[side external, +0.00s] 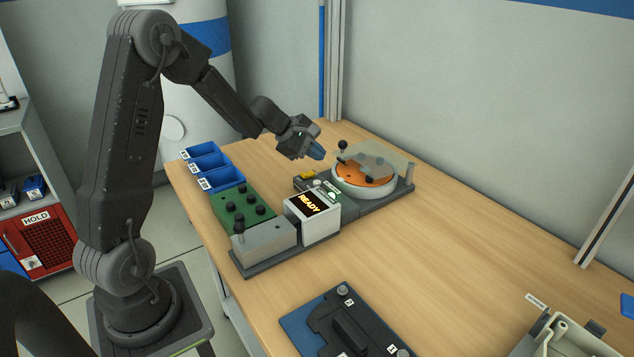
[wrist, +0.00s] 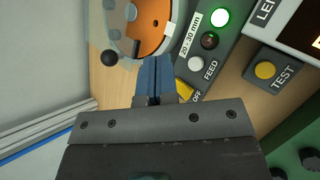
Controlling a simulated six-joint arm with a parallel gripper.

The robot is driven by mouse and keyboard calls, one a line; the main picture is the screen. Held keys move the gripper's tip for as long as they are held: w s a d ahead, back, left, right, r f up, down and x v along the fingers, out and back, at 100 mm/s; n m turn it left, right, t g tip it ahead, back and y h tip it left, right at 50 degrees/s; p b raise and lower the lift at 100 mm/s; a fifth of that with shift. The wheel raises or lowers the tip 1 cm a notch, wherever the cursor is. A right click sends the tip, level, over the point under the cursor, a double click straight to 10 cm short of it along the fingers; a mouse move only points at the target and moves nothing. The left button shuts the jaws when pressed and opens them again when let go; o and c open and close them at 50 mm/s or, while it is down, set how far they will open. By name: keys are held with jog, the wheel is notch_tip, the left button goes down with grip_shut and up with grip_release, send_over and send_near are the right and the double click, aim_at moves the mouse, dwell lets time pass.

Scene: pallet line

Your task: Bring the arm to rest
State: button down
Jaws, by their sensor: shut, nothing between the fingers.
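My gripper (side external: 318,153) is at the end of my dark arm, held in the air above the table by the orange-disc feeder. Its blue fingers are together and empty; they also show in the wrist view (wrist: 153,72). In the wrist view the fingertips appear between the feeder and its button panel. Whether they touch anything below is hard to tell, but in the side view they look clear of the table.
The feeder (side external: 402,191) has an orange disc (side external: 366,172) under a clear cover. A display box (side external: 320,226) reads READY, beside a green block (side external: 226,212) with black knobs. Blue bins (side external: 222,179) stand behind. A dark fixture (side external: 313,319) lies in front. The table's right middle (side external: 460,240) is clear.

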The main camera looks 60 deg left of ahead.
dwell(0.5)
jog(key=s+d+r+m+g, duration=0.1)
jog(key=s+d+r+m, duration=0.35)
jog(key=d, duration=0.35)
jog(key=s+d+r+m+g, duration=0.1)
jog(key=s+d+r+m, duration=0.3)
jog(key=d+r+m, duration=0.25)
jog(key=s+d+m+y, duration=0.2)
jog(key=s+m, duration=0.3)
jog(key=s, duration=0.4)
jog(key=s+d+m+y, duration=0.1)
jog(key=s+d+m, duration=0.3)
jog(key=s, duration=0.5)
jog(key=shift+s+r+m+g+y, duration=0.2)
jog(key=shift+r+m+g+y, duration=0.2)
jog(key=shift+m, duration=0.7)
